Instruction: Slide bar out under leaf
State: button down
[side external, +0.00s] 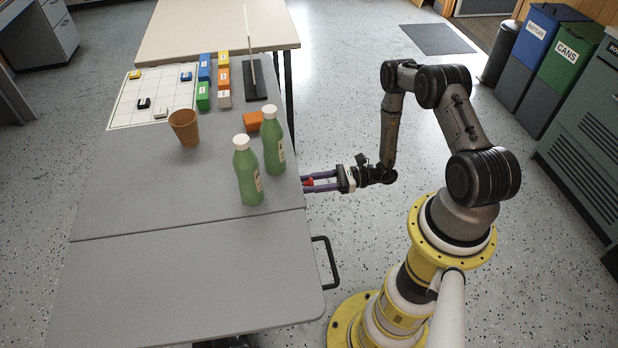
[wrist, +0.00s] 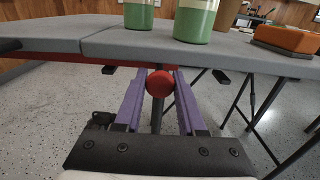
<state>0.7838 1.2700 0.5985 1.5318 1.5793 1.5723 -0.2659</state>
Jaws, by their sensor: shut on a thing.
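The grey leaf (side external: 190,280) is level with the grey table top (side external: 140,205), a seam between them. In the wrist view the leaf (wrist: 35,43) is on the left. A round red knob (wrist: 160,83) sits just below the table edge, between the purple fingers of my gripper (wrist: 160,84). My gripper (side external: 305,184) is shut on the knob, beside the table's right edge in the side view. A red strip (wrist: 60,59) shows under the leaf.
Two green bottles (side external: 247,172) (side external: 273,140) stand close to the table edge by my gripper. An orange block (side external: 252,121) and a brown cup (side external: 185,128) are behind them. A black handle (side external: 326,272) sticks out from the leaf's side. Dark legs (wrist: 260,105) stand under the table.

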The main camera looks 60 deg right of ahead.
jog(key=shift+s+a, duration=0.25)
jog(key=shift+s, duration=0.05)
jog(key=c, duration=0.8)
grip_release()
jog(key=shift+o, duration=1.4)
jog(key=shift+w, duration=0.1)
jog(key=shift+d, duration=0.1)
jog(key=v, duration=0.7)
jog(key=shift+s, duration=0.25)
jog(key=shift+d, duration=0.15)
